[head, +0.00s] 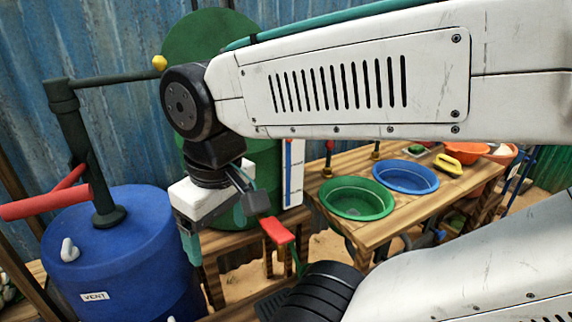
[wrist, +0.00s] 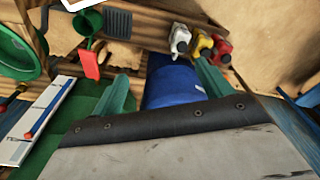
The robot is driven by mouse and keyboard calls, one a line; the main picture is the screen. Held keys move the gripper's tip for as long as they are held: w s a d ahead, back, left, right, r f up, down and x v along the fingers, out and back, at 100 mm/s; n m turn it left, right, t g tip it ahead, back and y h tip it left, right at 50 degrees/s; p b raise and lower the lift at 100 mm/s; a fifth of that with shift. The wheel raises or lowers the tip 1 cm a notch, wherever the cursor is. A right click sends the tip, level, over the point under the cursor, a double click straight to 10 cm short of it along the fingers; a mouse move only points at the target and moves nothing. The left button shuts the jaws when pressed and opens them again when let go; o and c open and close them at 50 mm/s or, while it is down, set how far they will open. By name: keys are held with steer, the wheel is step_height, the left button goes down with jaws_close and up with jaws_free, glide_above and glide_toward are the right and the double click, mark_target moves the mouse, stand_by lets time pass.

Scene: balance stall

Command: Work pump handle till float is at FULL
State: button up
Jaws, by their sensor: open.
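The red pump handle (head: 45,203) sticks out to the left from the dark green pump post (head: 76,135) on the blue barrel (head: 140,250). The barrel's label reads VENT. Part of a blue barrel shows between my fingers in the wrist view (wrist: 165,92). My gripper (head: 226,232) is open and empty, right of the barrel and apart from the handle. A white gauge panel (head: 296,165) with a blue strip stands on the large green tank (head: 205,40). The gauge also shows in the wrist view (wrist: 40,125). The float's level and the FULL mark are not readable.
A red-topped lever (head: 278,230) stands close to the right of my gripper. A wooden table (head: 425,205) holds a green basin (head: 356,198) and a blue basin (head: 405,176). White (wrist: 180,38), yellow (wrist: 202,44) and red (wrist: 222,48) containers appear in the wrist view.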

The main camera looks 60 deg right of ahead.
jaws_close()
steer(key=w+a+r+n, duration=0.6)
steer(key=w+a+r, duration=0.1)
steer(key=w+r, duration=0.3)
steer(key=w+a+r+n+h, duration=0.1)
steer(key=w+a+r+n, duration=0.5)
steer(key=w+r, duration=0.5)
steer(key=shift+w+a+n+t, duration=0.3)
steer(key=shift+w+a, duration=0.65)
steer(key=shift+a, duration=0.15)
